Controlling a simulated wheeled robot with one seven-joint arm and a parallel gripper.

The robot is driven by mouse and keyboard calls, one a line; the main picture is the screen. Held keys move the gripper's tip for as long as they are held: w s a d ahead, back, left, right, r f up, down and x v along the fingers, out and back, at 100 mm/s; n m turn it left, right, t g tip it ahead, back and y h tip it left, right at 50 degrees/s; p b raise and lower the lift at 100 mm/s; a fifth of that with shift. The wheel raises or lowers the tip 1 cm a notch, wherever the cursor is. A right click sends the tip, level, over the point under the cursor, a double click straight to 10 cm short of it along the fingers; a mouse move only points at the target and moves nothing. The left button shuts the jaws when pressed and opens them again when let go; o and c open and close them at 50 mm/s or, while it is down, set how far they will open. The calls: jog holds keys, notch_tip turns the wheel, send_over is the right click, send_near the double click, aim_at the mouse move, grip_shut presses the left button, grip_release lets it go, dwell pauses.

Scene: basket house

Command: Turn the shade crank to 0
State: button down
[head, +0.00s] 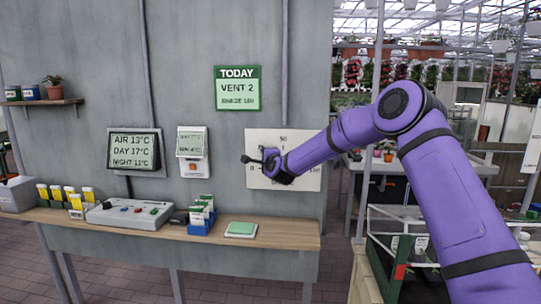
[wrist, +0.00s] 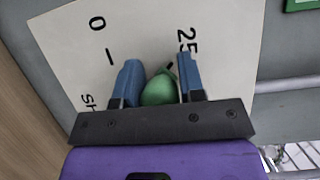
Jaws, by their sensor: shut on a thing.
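The white shade panel (head: 305,165) is on the grey wall, with 50 at its top. In the wrist view the panel (wrist: 80,50) shows a 0 with a tick at the upper left and a 25 to the right. My gripper (head: 270,163) is at the panel's left part. In the wrist view its blue fingers (wrist: 158,88) are shut on the crank's round green knob (wrist: 160,89), which lies between the 0 and 25 marks, nearer 25. The rest of the crank is mostly hidden. A dark rod with a rounded end (head: 247,159) sticks out left of my gripper.
A wooden bench (head: 150,228) below carries a grey control box (head: 130,216), small yellow-and-white bottles and seed packets. Greenhouse tables and plants stand at the right.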

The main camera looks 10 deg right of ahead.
aim_at(259, 173)
jog(key=f+n+g, duration=0.1)
jog(key=n, duration=0.1)
jog(key=a+f+n+g+h, duration=0.1)
jog(key=f+n, duration=0.1)
jog(key=a+f+n+h, duration=0.1)
jog(key=f+n, duration=0.1)
jog(key=shift+w+g, duration=0.35)
jog(key=shift+g, duration=0.05)
jog(key=shift+f+n+g+h, duration=0.3)
jog(key=shift+f+n, duration=0.3)
jog(key=shift+f, duration=0.1)
jog(key=shift+d, duration=0.1)
jog(key=c, duration=0.8)
grip_release()
jog(key=shift+f, duration=0.1)
jog(key=shift+s, duration=0.1)
jog(key=v, duration=1)
jog(key=shift+s, duration=0.25)
